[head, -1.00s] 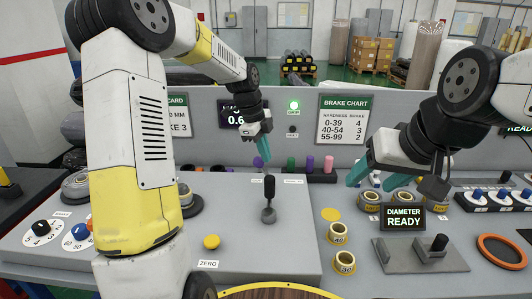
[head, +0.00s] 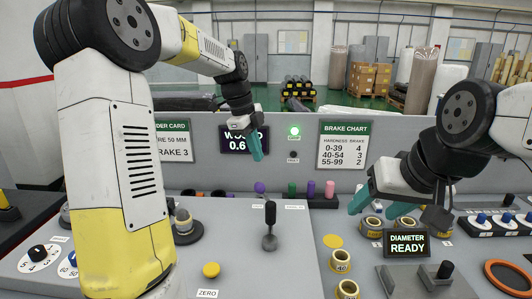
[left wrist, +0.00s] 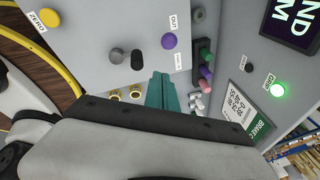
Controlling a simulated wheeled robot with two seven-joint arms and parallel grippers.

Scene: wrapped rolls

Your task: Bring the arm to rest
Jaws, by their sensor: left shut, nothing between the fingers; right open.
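A black lever (head: 270,226) stands on the console, with a yellow ZERO button (head: 211,270) to its left. Coloured pegs (head: 311,190) stand in a dark rack near the panel. Brass rings (head: 340,260) and an orange ring (head: 508,277) lie to the right. A green lamp (head: 294,132) glows.

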